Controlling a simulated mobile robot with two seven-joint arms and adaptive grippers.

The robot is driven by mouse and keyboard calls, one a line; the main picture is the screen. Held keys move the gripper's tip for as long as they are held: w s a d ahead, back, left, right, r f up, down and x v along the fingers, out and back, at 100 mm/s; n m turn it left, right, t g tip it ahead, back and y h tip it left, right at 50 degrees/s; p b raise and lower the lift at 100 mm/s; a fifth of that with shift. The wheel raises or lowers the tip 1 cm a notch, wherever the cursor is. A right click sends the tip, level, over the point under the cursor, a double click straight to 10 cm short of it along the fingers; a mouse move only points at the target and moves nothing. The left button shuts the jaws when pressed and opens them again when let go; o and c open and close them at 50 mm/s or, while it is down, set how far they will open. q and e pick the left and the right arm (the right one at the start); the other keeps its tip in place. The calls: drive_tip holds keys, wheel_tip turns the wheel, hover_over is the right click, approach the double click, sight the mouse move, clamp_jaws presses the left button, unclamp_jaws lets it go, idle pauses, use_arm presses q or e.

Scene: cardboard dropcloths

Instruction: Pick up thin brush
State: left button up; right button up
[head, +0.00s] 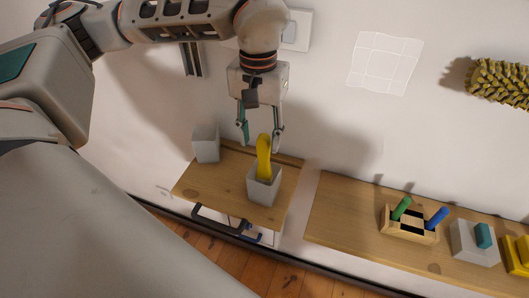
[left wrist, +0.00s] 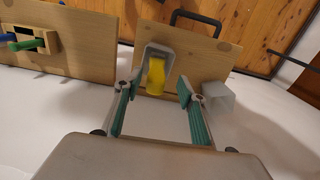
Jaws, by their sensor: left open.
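A yellow upright object (head: 264,160), perhaps a brush handle, stands in a light grey square cup (head: 263,188) on a wooden top; its lower end is hidden in the cup. My left gripper (head: 261,141) is open above the cup, its fingers on either side of the yellow object's upper part in the head view. In the left wrist view the yellow object (left wrist: 156,78) shows between the open fingers (left wrist: 160,92), and I see no contact. No thing is clearly recognisable as the thin brush. My right gripper is not in view.
A second grey block or cup (head: 206,145) stands left on the same top. To the right, a wooden shelf (head: 345,208) carries a wooden holder (head: 408,230) with a green handle (head: 401,208) and a blue handle (head: 436,218). The white wall rises close behind.

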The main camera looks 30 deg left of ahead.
sight(264, 157)
use_arm(q)
drive_tip(key=shift+w+a, duration=0.3)
drive_tip(key=shift+w, duration=0.05)
drive_tip(key=f, duration=0.4)
drive_tip(key=d+f, duration=0.1)
drive_tip(key=f, duration=0.1)
drive_tip(key=shift+w+f, duration=0.2)
drive_tip(key=shift+f, duration=0.05)
drive_tip(key=shift+a+f, duration=0.1)
drive_tip(key=shift+f, duration=0.45)
clamp_jaws()
